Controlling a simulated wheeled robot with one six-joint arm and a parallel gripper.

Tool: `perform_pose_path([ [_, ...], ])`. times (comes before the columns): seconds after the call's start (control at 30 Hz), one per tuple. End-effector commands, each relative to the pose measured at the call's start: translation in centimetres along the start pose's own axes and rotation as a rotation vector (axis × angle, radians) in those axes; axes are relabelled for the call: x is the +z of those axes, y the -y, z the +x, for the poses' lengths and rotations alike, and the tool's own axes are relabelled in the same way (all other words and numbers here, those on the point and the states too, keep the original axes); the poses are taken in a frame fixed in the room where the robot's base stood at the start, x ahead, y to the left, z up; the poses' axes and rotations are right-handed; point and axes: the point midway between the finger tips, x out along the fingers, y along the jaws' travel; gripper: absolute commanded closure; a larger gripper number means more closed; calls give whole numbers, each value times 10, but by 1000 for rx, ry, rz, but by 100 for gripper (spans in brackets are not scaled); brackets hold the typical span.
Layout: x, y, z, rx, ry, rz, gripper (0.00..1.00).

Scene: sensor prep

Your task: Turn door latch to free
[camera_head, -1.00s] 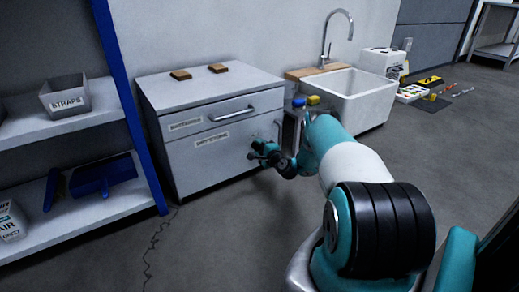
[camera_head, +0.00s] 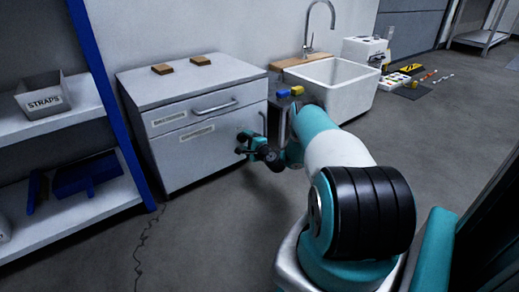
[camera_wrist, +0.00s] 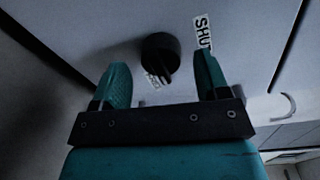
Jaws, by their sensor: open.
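The door latch (camera_wrist: 160,55) is a round black knob with a raised grip bar on a light grey door. In the wrist view it sits just beyond and between the two teal fingers of my gripper (camera_wrist: 160,82), which stand apart with nothing held. A white label (camera_wrist: 202,32) reading "SHU" is right of the knob, and a second label below the knob is partly hidden. In the head view my gripper (camera_head: 243,142) is at the right part of the grey cabinet's lower door (camera_head: 195,155); the latch itself is hidden there.
The cabinet's upper drawer has a bar handle (camera_head: 213,106). Two brown blocks lie on the cabinet top (camera_head: 215,73). A white sink (camera_head: 335,92) stands to the right, and a blue-edged shelf (camera_head: 95,90) to the left. Floor before the cabinet is clear.

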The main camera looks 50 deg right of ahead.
Motion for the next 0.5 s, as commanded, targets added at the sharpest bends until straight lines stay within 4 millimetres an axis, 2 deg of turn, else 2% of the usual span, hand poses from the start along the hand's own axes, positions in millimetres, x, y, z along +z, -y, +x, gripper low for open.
perform_pose_path([
  [0.07,0,6,-17,2,-5,7,32],
  [0.4,1,7,-105,2,-7,9,32],
  [0.5,2,9,-113,-1,-1,3,32],
])
